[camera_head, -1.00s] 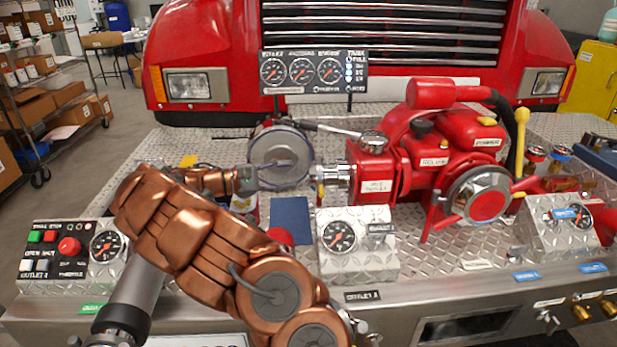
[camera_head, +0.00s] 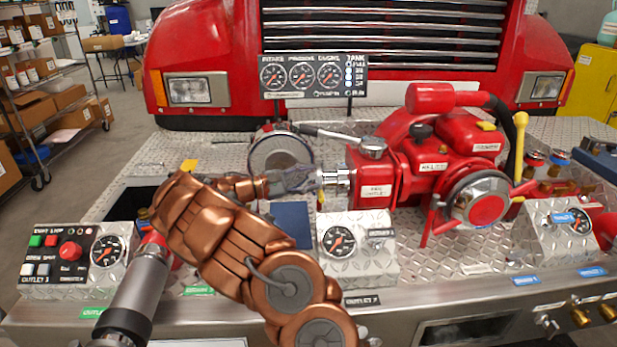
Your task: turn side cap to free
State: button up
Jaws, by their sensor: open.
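The red pump (camera_head: 430,165) stands on the bumper deck, right of centre. A silver fitting, seemingly the side cap (camera_head: 342,178), sticks out of its left side. My gripper (camera_head: 312,180) is at the end of my copper-coloured arm, open, its grey fingers pointing right at the silver fitting. The fingertips overlap or nearly touch its left end in the view; I cannot tell whether they are around it. Part of the fitting's left end is hidden by the fingers.
A round silver disc (camera_head: 280,150) stands behind my gripper. A silver lever (camera_head: 335,135) lies above the fitting. A gauge box (camera_head: 350,250) stands below it, with a dark blue plate (camera_head: 292,222) beside it. A gauge panel (camera_head: 313,76) rises behind.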

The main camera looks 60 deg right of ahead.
jog(key=shift+s, duration=0.1)
grip_shut()
dwell(0.4)
